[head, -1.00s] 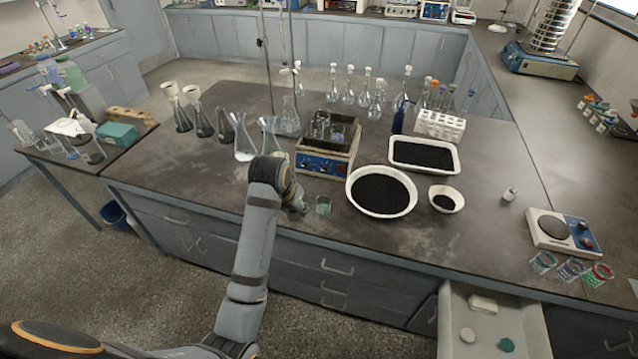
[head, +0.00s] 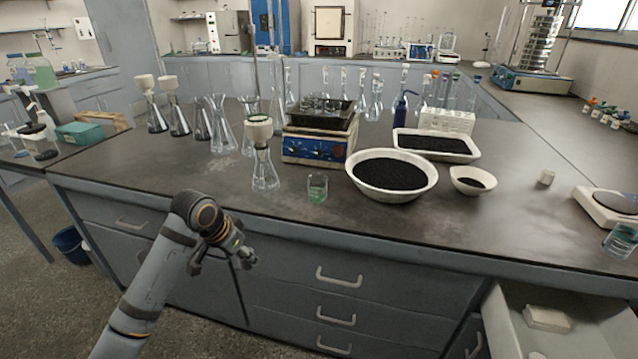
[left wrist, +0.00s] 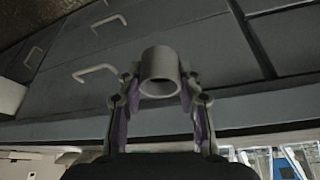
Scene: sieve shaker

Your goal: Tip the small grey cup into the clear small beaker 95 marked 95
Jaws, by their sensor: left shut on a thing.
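My left gripper (head: 240,254) is in front of the bench's drawers, lower in the picture than the bench edge. In the left wrist view its fingers (left wrist: 160,88) are shut on the small grey cup (left wrist: 158,62), whose round dark opening shows. In the head view the cup is too small to make out clearly. A clear small beaker (head: 317,188) with a green tint stands upright near the bench's front edge, up and right of the gripper and apart from it. Its marking cannot be read. Another clear beaker (head: 620,240) stands at the right edge. My right gripper is out of view.
A conical flask with a pale top (head: 264,170) stands left of the small beaker. Behind it is a blue-fronted device (head: 314,150). A white bowl of black grains (head: 392,191) is to its right. A drawer (head: 545,318) stands open at the lower right.

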